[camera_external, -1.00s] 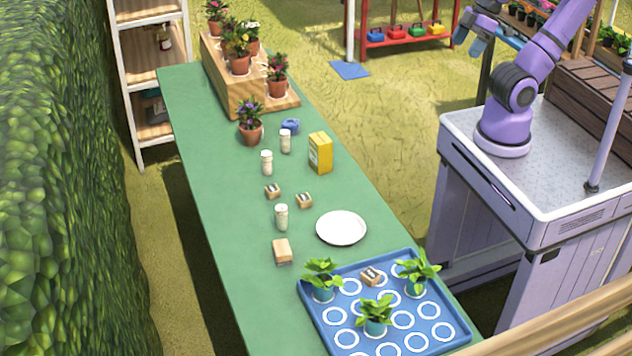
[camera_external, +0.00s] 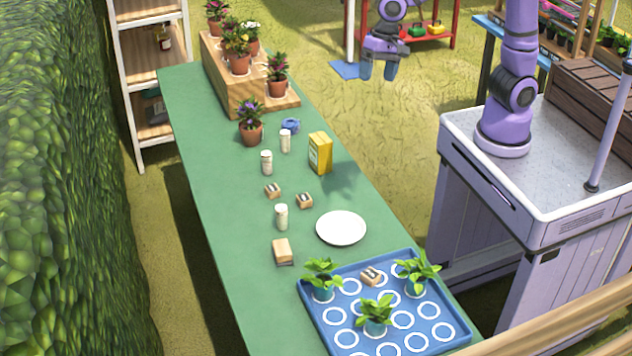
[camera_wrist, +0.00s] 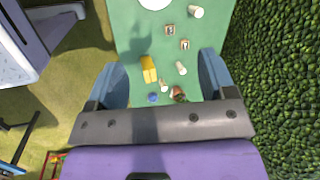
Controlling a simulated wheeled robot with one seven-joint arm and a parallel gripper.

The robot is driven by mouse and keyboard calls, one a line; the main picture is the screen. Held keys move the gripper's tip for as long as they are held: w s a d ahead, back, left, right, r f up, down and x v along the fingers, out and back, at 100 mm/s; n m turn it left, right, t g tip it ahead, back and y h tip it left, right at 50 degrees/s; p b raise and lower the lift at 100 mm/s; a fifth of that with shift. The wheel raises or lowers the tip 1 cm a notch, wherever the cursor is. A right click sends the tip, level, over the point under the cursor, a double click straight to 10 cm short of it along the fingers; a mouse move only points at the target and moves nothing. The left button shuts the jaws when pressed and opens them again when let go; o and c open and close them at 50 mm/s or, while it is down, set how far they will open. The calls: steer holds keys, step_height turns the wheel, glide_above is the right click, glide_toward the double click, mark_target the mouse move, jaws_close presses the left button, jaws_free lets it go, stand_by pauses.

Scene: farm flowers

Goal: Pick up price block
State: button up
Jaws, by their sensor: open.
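Small wooden blocks with dark marks on top stand on the green table (camera_external: 225,235): one block (camera_external: 272,191) and another block (camera_external: 304,200) near the middle, and a third block (camera_external: 370,277) on the blue tray. A larger plain-looking wooden block (camera_external: 282,250) stands nearer the front. I cannot read a price on any. In the wrist view, two marked blocks (camera_wrist: 170,30) (camera_wrist: 185,45) show beyond the fingertips. My gripper (camera_external: 378,70) is open and empty, fingers down, high up and to the right of the table's far half; its fingers also show in the wrist view (camera_wrist: 160,72).
A yellow box (camera_external: 320,153), several white-capped shakers (camera_external: 281,217), a blue item (camera_external: 291,126) and a potted flower (camera_external: 250,123) stand around the blocks. A white plate (camera_external: 341,228) and the blue tray (camera_external: 310,318) with plants lie nearer. A wooden flower stand (camera_external: 217,82) is at the far end.

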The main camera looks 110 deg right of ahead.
steer(key=w+d+f+m, duration=0.3)
steer(key=w+f+m, duration=0.3)
steer(key=w+f, duration=0.25)
steer(key=m+g+h, duration=0.2)
steer(key=m+g, duration=0.1)
steer(key=m, duration=1.1)
glide_above(304, 197)
step_height(304, 197, down, 29)
steer(key=shift+w+d+f, duration=0.1)
steer(key=shift+w, duration=0.05)
step_height(304, 197, down, 10)
steer(key=shift+f, duration=0.15)
steer(key=shift+c, duration=0.4)
steer(key=c, duration=0.9)
